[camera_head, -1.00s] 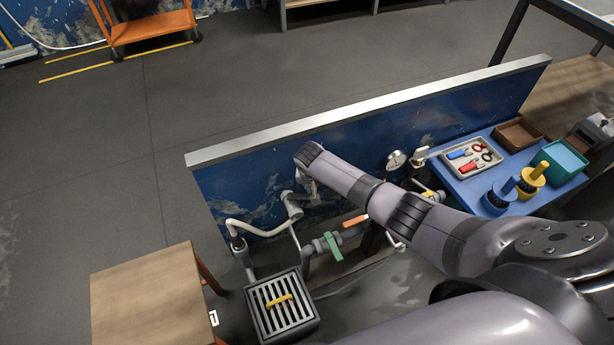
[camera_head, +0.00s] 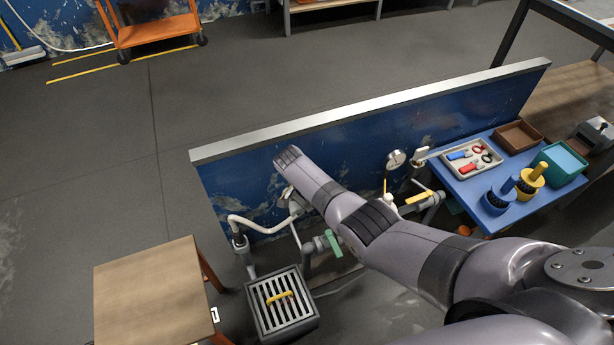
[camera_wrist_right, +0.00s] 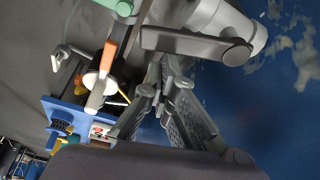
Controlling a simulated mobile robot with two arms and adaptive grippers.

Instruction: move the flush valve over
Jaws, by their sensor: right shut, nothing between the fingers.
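A grey lever (camera_wrist_right: 190,43) sits on a grey pipe fitting in the right wrist view. A valve with a green handle (camera_head: 333,242) stands on the pipework in the head view. An orange handle (camera_wrist_right: 109,60) shows beside the lever in the wrist view; my arm hides it in the head view. No label shows which of these is the flush valve. My right gripper (camera_wrist_right: 164,78) is shut and empty, its fingertips just below the grey lever; I cannot tell whether they touch. In the head view my right arm mostly hides this gripper. My left gripper is not in view.
A blue panel (camera_head: 245,190) with a pale top edge stands behind the pipes. A gauge (camera_head: 396,159) and a yellow handle (camera_head: 418,197) are to the right. A grated drain box (camera_head: 283,318) and wooden table (camera_head: 150,290) are at left. A blue bench (camera_head: 470,197) holds trays and brushes.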

